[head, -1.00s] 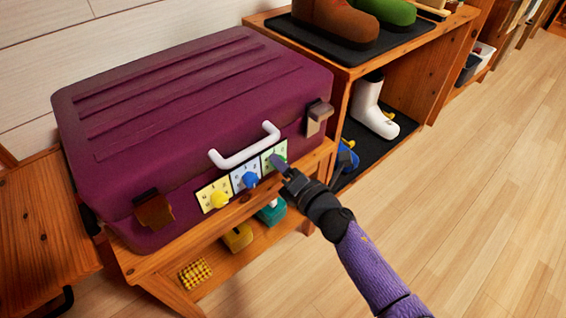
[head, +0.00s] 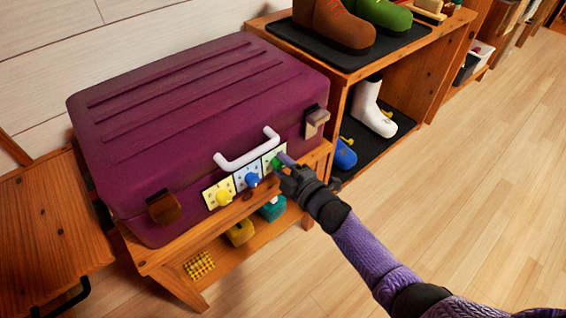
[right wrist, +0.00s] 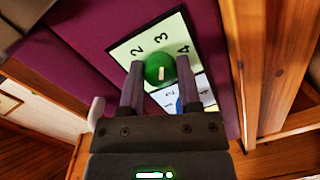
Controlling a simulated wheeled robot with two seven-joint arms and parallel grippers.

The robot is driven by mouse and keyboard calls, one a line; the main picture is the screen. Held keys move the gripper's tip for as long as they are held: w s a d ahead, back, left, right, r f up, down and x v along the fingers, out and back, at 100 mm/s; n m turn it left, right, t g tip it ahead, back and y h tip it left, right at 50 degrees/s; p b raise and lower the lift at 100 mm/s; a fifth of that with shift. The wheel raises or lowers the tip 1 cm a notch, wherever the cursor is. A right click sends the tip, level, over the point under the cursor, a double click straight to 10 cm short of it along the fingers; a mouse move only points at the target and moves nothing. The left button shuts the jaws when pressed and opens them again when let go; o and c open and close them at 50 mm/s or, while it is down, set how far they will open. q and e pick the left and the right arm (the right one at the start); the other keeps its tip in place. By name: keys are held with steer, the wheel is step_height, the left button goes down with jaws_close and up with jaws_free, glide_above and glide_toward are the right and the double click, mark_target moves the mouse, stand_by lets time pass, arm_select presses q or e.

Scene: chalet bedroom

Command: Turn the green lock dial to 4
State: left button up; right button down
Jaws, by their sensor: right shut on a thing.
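The green lock dial (head: 276,163) sits on a pale green number plate at the right end of the row of locks on the purple suitcase (head: 200,120). My right gripper (head: 283,161) is shut on it. In the right wrist view, the fingers of my right gripper (right wrist: 160,75) stand on either side of the round green dial (right wrist: 158,63). The dial has a short white mark; I cannot tell which number it points to. The numbers 2, 3 and 4 show around it on the plate (right wrist: 127,52). My left gripper is not in view.
A blue dial (head: 251,180) and a yellow dial (head: 223,198) sit to the left of the green one. The white handle (head: 247,155) is just above the locks. A wooden shelf with boots (head: 372,108) stands at the right. Wooden floor lies open at the lower right.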

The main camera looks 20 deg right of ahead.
steer(key=m+p, duration=0.1)
steer(key=m, duration=0.4)
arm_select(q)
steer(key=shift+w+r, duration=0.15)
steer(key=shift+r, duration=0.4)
arm_select(e)
steer(key=m+y, duration=0.1)
steer(key=m, duration=0.4)
steer(key=shift+f, duration=0.1)
steer(key=shift+m, duration=0.5)
steer(key=shift+c, duration=1.4)
jaws_free()
arm_select(q)
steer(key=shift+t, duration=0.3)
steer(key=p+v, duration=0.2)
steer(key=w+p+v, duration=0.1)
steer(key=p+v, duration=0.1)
steer(key=p, duration=0.1)
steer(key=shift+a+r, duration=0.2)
arm_select(e)
steer(key=v, duration=1)
